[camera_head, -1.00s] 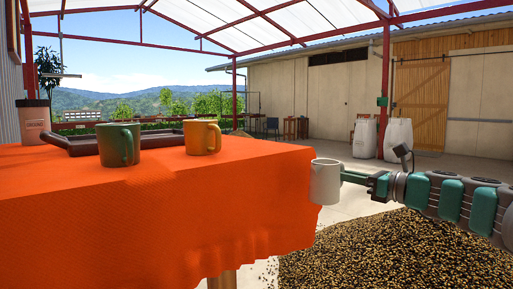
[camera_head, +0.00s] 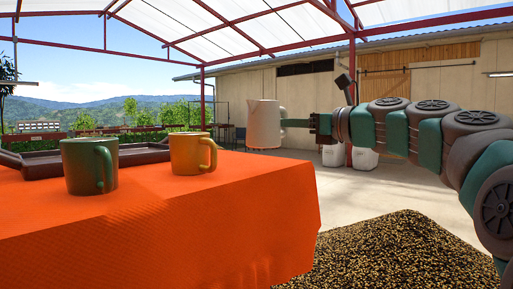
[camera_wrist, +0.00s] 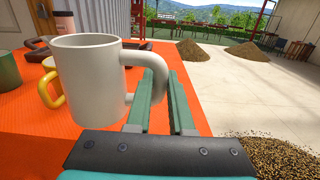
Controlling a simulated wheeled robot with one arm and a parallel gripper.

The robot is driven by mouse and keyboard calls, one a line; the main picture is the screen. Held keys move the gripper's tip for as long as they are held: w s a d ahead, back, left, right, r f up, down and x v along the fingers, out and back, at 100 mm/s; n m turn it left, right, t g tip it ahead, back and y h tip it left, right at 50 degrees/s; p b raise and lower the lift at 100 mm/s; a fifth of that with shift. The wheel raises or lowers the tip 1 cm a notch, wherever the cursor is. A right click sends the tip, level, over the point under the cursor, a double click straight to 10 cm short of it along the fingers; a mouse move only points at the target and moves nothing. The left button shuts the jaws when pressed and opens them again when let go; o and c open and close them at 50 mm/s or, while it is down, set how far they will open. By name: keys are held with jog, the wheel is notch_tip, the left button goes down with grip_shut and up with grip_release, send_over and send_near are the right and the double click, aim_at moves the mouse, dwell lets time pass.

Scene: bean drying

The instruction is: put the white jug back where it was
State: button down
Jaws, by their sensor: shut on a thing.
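The white jug (camera_head: 264,125) is upright in the air, just above and beyond the right edge of the orange-covered table (camera_head: 250,215) in the head view. My gripper (camera_head: 309,123) is to its right, shut on its handle. In the wrist view the white jug (camera_wrist: 88,85) hangs at the left, with its handle between the two green fingers of my gripper (camera_wrist: 158,95). The cloth shows below the jug there. The inside of the jug is hidden.
A green mug (camera_head: 78,168) and a yellow mug (camera_head: 185,153) stand on the table, with a dark tray (camera_head: 45,164) behind them. The table's right part is bare. A pile of beans (camera_head: 400,250) lies on the floor at right. A pink-brown cup (camera_wrist: 66,22) shows in the wrist view.

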jog(key=w+a, duration=0.1)
jog(key=w, duration=0.3)
jog(key=w+a+f, duration=0.1)
jog(key=w+a, duration=0.1)
jog(key=w, duration=0.2)
jog(key=w+a+p, duration=0.1)
jog(key=w, duration=0.4)
jog(key=shift+a+f, duration=0.15)
jog(key=shift+f, duration=0.05)
jog(key=shift+s+f, duration=0.1)
jog(key=shift+f, duration=1.7)
jog(key=c, duration=0.8)
grip_release()
jog(key=shift+s, duration=0.15)
jog(key=v, duration=1.2)
jog(key=shift+b, duration=0.3)
